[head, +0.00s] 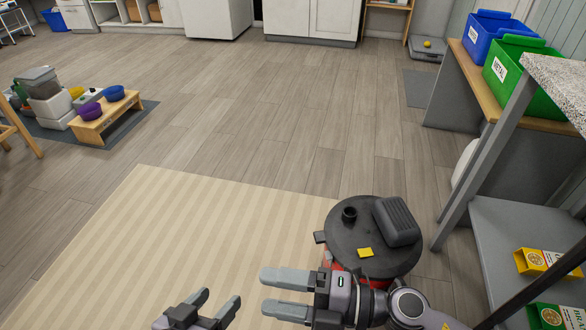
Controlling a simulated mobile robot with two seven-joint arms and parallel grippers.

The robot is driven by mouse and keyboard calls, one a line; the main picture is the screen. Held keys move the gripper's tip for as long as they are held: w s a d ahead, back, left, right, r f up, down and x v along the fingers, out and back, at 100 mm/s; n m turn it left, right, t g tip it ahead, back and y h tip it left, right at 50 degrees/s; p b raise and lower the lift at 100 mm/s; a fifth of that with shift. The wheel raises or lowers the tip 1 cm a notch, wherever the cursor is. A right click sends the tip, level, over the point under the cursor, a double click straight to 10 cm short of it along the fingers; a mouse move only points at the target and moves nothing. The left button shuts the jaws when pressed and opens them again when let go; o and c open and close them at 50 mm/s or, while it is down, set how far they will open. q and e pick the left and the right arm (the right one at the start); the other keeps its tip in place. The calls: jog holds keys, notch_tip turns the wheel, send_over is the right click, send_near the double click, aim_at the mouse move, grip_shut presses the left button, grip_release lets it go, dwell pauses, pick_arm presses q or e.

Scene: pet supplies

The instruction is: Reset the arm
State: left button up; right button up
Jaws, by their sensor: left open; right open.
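My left gripper (217,299) is at the bottom of the head view. Its two grey fingers point up and to the right, with a gap between them. My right gripper (265,290) is just right of it, with its fingers pointing left and apart. Both are open and hold nothing that I can see. The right arm comes in from the lower right; the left arm behind its gripper is cut off by the frame's bottom edge.
A striped beige rug (170,230) lies below the grippers. A shelf table (500,215) and bench with blue (483,35) and green (525,75) bins stand right. A wooden bowl stand (105,120) is at left. The middle floor is clear.

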jog(key=w+d+r+m+t+h+p, duration=0.35)
jog(key=d+m+t, duration=0.2)
jog(key=m, duration=0.35)
jog(key=w+d+r+m+t+h+p, duration=0.35)
jog(key=d+m+t+p, duration=0.2)
jog(key=m, duration=0.35)
pick_arm(q)
jog(key=s+a+r+y+p, duration=0.1)
jog(key=s+a+r+p, duration=0.1)
jog(key=a+r+p, duration=0.1)
jog(key=s+a+r+g+y+p, duration=0.1)
jog(key=s+a+r+p, duration=0.1)
jog(key=r, duration=0.3)
jog(key=shift+a+r+p, duration=0.4)
jog(key=shift+a+p, duration=0.1)
jog(key=shift+p, duration=0.1)
pick_arm(e)
jog(key=s+d+f+m+g+h, duration=0.3)
jog(key=s+d+f+m+h, duration=0.3)
jog(key=s+d+m+h, duration=0.2)
jog(key=s+d+m, duration=0.1)
jog(key=d+m, duration=0.1)
jog(key=d, duration=0.1)
jog(key=shift+s+d+f+g, duration=0.2)
jog(key=shift+s+f+g, duration=0.05)
jog(key=shift+f+g, duration=0.15)
